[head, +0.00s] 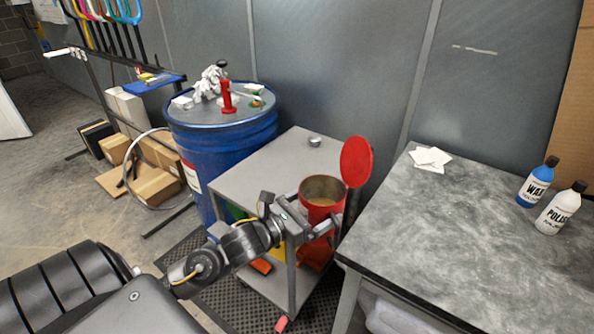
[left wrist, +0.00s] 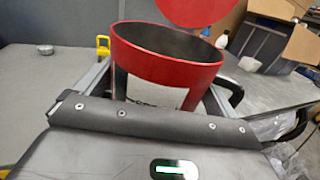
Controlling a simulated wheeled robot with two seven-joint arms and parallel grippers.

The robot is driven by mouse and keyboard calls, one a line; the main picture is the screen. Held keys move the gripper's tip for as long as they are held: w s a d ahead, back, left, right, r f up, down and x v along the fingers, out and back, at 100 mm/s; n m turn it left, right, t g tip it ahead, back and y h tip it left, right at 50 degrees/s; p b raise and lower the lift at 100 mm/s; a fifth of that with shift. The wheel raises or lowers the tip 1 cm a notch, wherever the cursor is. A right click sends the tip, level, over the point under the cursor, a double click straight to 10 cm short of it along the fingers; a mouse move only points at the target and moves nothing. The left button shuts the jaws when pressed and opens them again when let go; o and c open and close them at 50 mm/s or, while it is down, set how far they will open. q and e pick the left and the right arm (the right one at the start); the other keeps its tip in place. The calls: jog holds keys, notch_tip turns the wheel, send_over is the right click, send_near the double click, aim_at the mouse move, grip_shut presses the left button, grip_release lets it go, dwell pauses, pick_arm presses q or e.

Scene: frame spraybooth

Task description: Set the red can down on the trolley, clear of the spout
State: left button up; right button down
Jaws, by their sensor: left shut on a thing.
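The red can (head: 318,211) is an open-topped cylinder with a round red lid (head: 355,162) standing up at its far right side. My left gripper (head: 312,222) is shut on the can, with a finger on either side of its body. I cannot make out a spout for certain. My right gripper is not in view.
A small metal cup (head: 314,141) sits at the trolley's back. A blue drum (head: 225,145) with a red pump (head: 226,97) stands left of the trolley. A grey workbench (head: 450,225) with two bottles is close on the right. The trolley's middle is bare.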

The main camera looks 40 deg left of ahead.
pick_arm(q)
jog(key=w+a+n+y+b, duration=0.35)
jog(key=a+y, duration=0.25)
jog(key=a, duration=0.4)
jog(key=w+a+n+y+b, duration=0.25)
jog(key=a+n+y, duration=0.2)
jog(key=a, duration=0.45)
jog(key=w+a+f+p, duration=0.1)
jog(key=w+a+f, duration=0.1)
jog(key=w+f, duration=0.4)
jog(key=w+a+f+p, duration=0.1)
jog(key=w+a+f, duration=0.2)
jog(key=w+f, duration=0.3)
jog(key=shift+w+a+f+m, duration=0.35)
jog(key=shift+w+f+m, duration=0.05)
jog(key=shift+w, duration=0.35)
jog(key=shift+f+y, duration=0.1)
jog(key=shift+y, duration=0.15)
jog(key=o, duration=1.7)
jog(key=shift+f, duration=0.15)
jog(key=shift+s, duration=0.1)
